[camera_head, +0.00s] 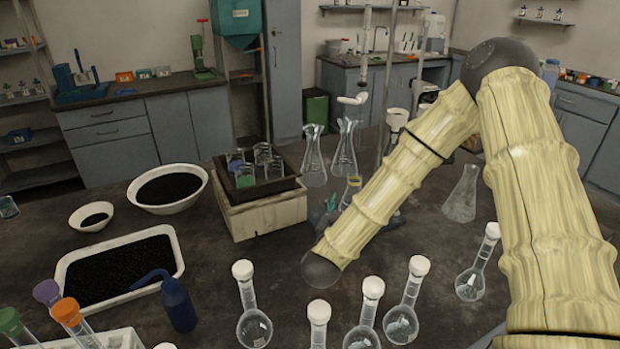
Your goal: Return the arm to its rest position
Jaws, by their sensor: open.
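My arm (545,200) rises from the lower right to a dark elbow joint (499,57). From there my forearm (400,175) slopes down to the left, to a dark round joint (321,269) low over the bench. I cannot make out my gripper; it seems hidden behind the forearm. Small teal parts (328,206) show beside the forearm, and I cannot tell what they belong to.
Round flasks (254,327) with white stoppers stand in front, near the dark joint. A wooden box (262,213) bears a dark tray with small glasses. Conical flasks (314,165) stand behind. Black-filled bowls (168,205) and a tray (175,244) lie left, near a blue bottle (178,303).

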